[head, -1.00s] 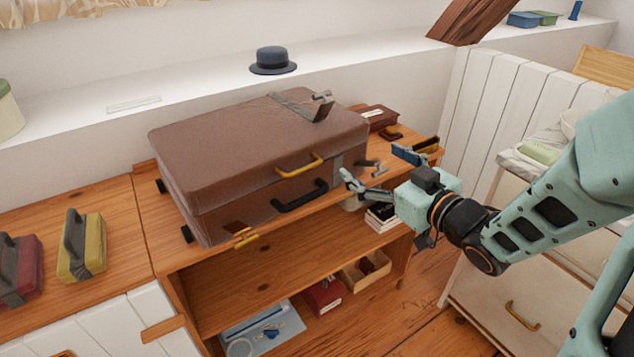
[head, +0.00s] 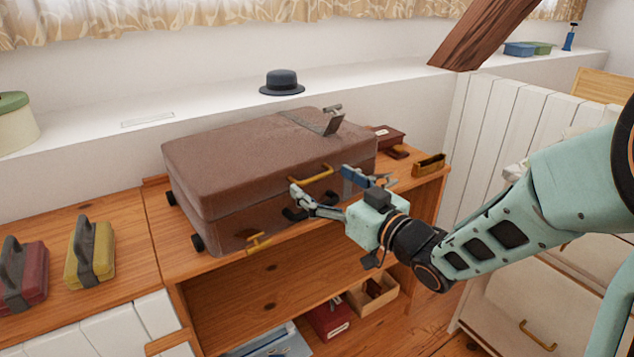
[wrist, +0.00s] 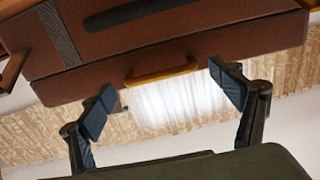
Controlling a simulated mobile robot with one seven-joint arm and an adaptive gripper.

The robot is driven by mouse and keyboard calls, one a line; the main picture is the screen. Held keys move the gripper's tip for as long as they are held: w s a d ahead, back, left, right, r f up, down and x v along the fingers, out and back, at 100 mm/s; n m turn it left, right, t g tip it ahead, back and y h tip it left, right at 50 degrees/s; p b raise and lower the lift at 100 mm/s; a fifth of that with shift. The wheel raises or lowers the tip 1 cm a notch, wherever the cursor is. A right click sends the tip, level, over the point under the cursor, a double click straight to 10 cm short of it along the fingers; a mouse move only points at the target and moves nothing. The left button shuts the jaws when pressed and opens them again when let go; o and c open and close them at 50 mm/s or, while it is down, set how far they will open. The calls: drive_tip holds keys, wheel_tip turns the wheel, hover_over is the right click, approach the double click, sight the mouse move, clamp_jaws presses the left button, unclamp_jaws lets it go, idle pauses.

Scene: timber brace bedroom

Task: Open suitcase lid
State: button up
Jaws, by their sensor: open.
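The brown suitcase (head: 235,165) lies flat on a wooden shelf unit, and its lid looks closed. A yellow handle (head: 311,174) is on the lid's front; a black handle on the lower part is partly hidden by my gripper. My gripper (head: 325,186) is open and empty in front of the suitcase, fingers spread towards the yellow handle. The wrist view looks upside down; there the yellow handle (wrist: 161,75) appears between and just beyond the fingertips, with no visible contact. A yellow latch (head: 257,242) is at the front left. A grey strap clasp (head: 331,122) stands raised on top.
A dark hat (head: 282,82) sits on the white ledge behind. A small open wooden box (head: 429,165) and a dark red case (head: 388,137) are right of the suitcase. Yellow (head: 90,252) and red (head: 25,275) small cases stand left. A timber brace (head: 480,35) slants at upper right.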

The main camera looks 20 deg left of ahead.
drive_tip(key=shift+x, duration=1.25)
drive_tip(key=c, duration=1.5)
